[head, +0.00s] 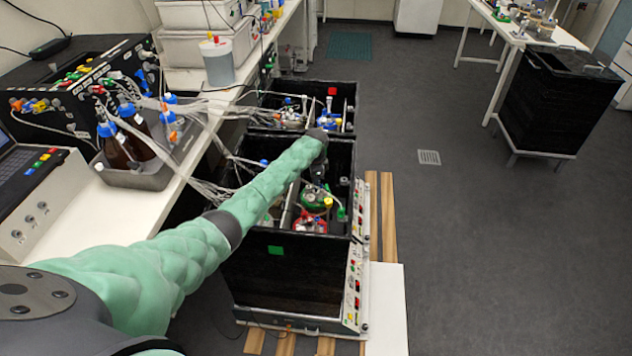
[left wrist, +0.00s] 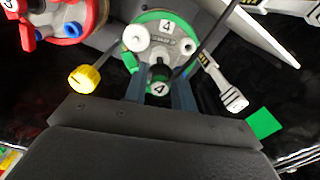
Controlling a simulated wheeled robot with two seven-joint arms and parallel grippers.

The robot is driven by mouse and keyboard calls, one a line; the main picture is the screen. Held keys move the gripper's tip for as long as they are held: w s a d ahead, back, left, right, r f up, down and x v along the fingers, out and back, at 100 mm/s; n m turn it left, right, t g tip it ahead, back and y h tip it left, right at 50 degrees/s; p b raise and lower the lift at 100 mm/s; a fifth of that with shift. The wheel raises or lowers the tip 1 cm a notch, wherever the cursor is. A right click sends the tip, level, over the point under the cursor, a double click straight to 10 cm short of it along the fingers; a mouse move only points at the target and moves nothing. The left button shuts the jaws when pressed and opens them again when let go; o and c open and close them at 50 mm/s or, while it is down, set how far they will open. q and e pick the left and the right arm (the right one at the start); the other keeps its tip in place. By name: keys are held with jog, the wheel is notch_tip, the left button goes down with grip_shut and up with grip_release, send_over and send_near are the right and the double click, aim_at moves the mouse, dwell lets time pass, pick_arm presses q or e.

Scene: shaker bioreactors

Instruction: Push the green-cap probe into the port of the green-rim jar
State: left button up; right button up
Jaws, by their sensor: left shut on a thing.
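The green-rim jar (head: 313,203) stands inside the near black box in the head view. In the left wrist view the green-rim jar (left wrist: 166,42) shows at the top centre, with a "4" tag on its lid. My left gripper (left wrist: 160,92) is shut on the green-cap probe (left wrist: 158,87), whose cap also carries a "4". The probe is in front of the jar's lid in this view; its tip and the port are hidden, so I cannot tell whether it is in the port. In the head view my left gripper (head: 318,172) is over the box, partly hidden by my arm. My right gripper is not in view.
A red-rim jar (head: 309,226) stands close to the green-rim jar. A yellow cap (left wrist: 84,79) and a grey-white fitting (left wrist: 231,97) flank the jar's lid. The black box (head: 283,285) has high walls. Tubes run in from the bench on the left.

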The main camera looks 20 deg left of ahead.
pick_arm(q)
jog(key=shift+r, duration=0.3)
jog(key=shift+r+p, duration=0.5)
jog(key=shift+p, duration=0.15)
jog(key=shift+r, duration=0.15)
jog(key=shift+r+p, duration=0.55)
jog(key=shift+p, duration=0.1)
jog(key=shift+r, duration=0.1)
jog(key=shift+r+p, duration=0.55)
jog(key=shift+p, duration=0.05)
jog(key=shift+r, duration=0.2)
jog(key=shift+r+p, duration=0.5)
jog(key=shift+p, duration=0.1)
